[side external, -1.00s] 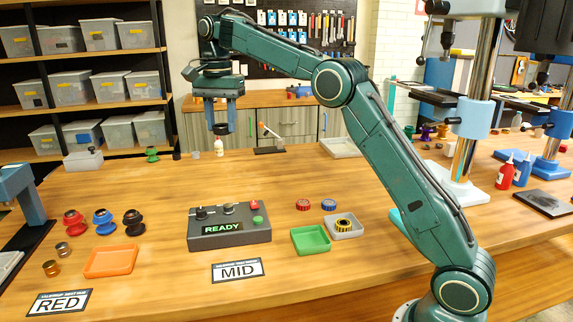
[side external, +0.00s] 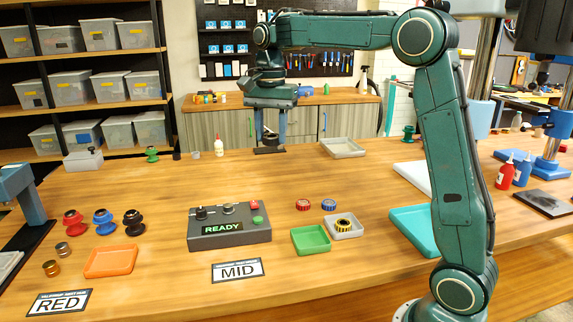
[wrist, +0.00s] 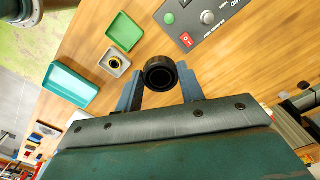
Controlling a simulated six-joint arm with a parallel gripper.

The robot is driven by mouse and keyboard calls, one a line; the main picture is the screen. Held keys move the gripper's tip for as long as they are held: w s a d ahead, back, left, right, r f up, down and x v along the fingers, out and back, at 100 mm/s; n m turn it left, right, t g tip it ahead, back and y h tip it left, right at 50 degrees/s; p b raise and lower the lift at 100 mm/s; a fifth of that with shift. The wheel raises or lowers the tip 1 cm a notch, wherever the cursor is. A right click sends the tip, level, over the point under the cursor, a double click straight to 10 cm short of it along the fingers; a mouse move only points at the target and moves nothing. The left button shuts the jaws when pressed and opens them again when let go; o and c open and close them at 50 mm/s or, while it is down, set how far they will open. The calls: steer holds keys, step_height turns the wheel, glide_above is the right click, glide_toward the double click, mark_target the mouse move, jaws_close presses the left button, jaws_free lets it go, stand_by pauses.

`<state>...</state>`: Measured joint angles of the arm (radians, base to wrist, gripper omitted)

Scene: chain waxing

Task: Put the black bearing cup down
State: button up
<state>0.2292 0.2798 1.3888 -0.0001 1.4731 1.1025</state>
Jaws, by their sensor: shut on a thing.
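The black bearing cup (side external: 270,138) is a short dark ring. In the wrist view it (wrist: 160,73) is seen end-on with its round hollow facing the camera. My gripper (side external: 272,134) points down, and its two blue-grey fingers are shut on the cup from both sides. The fingers also show in the wrist view (wrist: 160,90). In the side view the cup is at or just above a dark flat base (side external: 268,150) near the back of the table. I cannot tell whether it touches.
A grey tray (side external: 343,153) lies right of the cup, and a white bottle (side external: 219,147) stands to its left. Bare wood lies between the box and the cup.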

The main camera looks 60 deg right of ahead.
steer(key=s+f, duration=0.4)
steer(key=s, duration=0.6)
steer(key=shift+s+d+m, duration=0.2)
steer(key=shift+s+m, duration=0.1)
steer(key=shift+f, duration=0.1)
glide_above(309, 243)
step_height(309, 243, down, 16)
steer(key=shift+r, duration=0.15)
steer(key=shift+f, duration=2.1)
steer(key=shift+f, duration=0.1)
steer(key=o, duration=0.8)
